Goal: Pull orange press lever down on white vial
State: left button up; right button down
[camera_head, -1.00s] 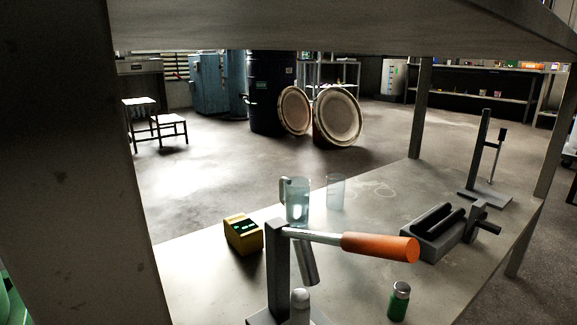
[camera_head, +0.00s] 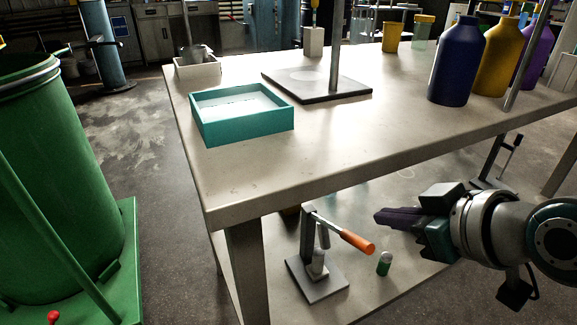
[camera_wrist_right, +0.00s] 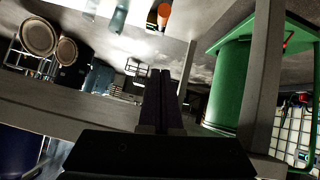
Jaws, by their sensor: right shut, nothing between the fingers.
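The lever press (camera_head: 305,240) stands on the lower shelf under the table, with a dark base plate. Its lever has an orange grip (camera_head: 357,242) that slopes down to the right. A pale vial (camera_head: 318,264) stands on the base below the press ram. My right gripper (camera_head: 380,217) points left, above and right of the orange grip in the picture, and looks apart from it. Its fingers are shut and empty. In the right wrist view the closed fingers (camera_wrist_right: 160,95) point up the picture, and an orange round end (camera_wrist_right: 164,11) shows at the top. My left gripper is out of view.
The tabletop (camera_head: 350,135) overhangs the lower shelf, and a table leg (camera_head: 255,270) stands left of the press. A green-capped vial (camera_head: 384,263) stands right of the press. A teal tray (camera_head: 240,125) and bottles (camera_head: 457,65) stand on top. A green drum (camera_head: 60,190) is left.

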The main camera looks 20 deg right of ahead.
jog(key=shift+w+f, duration=0.15)
jog(key=b, duration=0.6)
send_over(359, 240)
jog(key=w+a, duration=0.1)
jog(key=w, duration=0.1)
notch_tip(359, 240, down, 7)
jog(key=shift+s+d+f+b, duration=0.35)
jog(key=shift+s+f+b, duration=0.15)
jog(key=shift+s+f, duration=0.3)
jog(key=shift+s+d+f, duration=0.15)
jog(key=shift+f, duration=0.3)
jog(key=shift+f, duration=0.1)
